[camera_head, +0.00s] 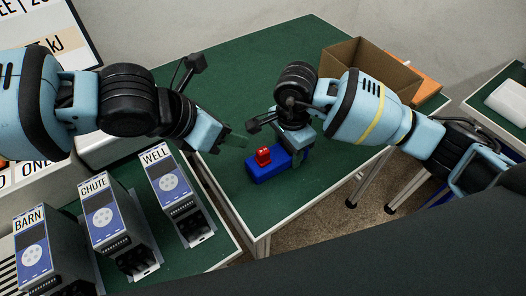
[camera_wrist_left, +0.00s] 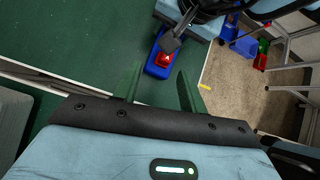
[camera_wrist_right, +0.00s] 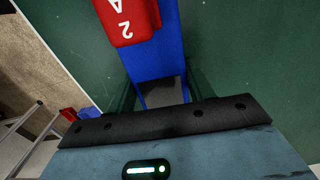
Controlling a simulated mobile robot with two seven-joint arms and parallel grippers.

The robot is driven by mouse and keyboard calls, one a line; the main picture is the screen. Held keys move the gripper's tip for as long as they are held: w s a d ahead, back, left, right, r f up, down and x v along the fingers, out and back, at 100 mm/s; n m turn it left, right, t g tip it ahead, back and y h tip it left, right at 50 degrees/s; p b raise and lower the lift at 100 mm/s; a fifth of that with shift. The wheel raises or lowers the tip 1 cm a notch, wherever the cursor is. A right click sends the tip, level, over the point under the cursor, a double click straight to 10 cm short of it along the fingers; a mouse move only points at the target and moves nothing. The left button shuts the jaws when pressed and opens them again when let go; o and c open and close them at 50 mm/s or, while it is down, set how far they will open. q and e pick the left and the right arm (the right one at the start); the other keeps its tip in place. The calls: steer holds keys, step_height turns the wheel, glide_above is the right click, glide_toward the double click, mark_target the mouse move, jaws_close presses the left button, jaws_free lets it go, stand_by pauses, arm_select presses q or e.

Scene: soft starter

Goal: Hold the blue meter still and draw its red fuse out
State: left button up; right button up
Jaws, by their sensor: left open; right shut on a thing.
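The blue meter (camera_head: 267,172) lies on the green table near its front edge, with the red fuse (camera_head: 263,156) seated upright in its top. The right wrist view shows the meter (camera_wrist_right: 152,55) running away from the gripper, and the fuse (camera_wrist_right: 126,22) marked "2 A". My right gripper (camera_head: 296,152) is shut on the right end of the meter. My left gripper (camera_head: 234,137) is open and empty, up and left of the fuse and apart from it. The left wrist view shows the meter (camera_wrist_left: 153,70) and fuse (camera_wrist_left: 164,58) beyond its open fingers (camera_wrist_left: 160,90).
An open cardboard box (camera_head: 368,62) stands at the table's back right, beside an orange item (camera_head: 427,88). Grey devices labelled BARN (camera_head: 42,250), CHUTE (camera_head: 112,215) and WELL (camera_head: 172,180) stand on the left table. The green tabletop (camera_head: 235,95) behind the meter is largely clear.

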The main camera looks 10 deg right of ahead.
mark_target(258, 153)
arm_select(q)
steer(key=shift+s+a+f+m, duration=0.2)
steer(key=shift+s+m, duration=0.3)
steer(key=shift+m, duration=0.25)
steer(key=shift+s+a+f+m, duration=0.2)
steer(key=shift+s+m, duration=0.25)
steer(key=shift+m, duration=0.3)
steer(key=shift+x, duration=5)
steer(key=shift+s+d+r, duration=0.1)
steer(key=shift+s+r, duration=0.05)
steer(key=shift+c, duration=0.3)
jaws_close()
steer(key=shift+r, duration=0.15)
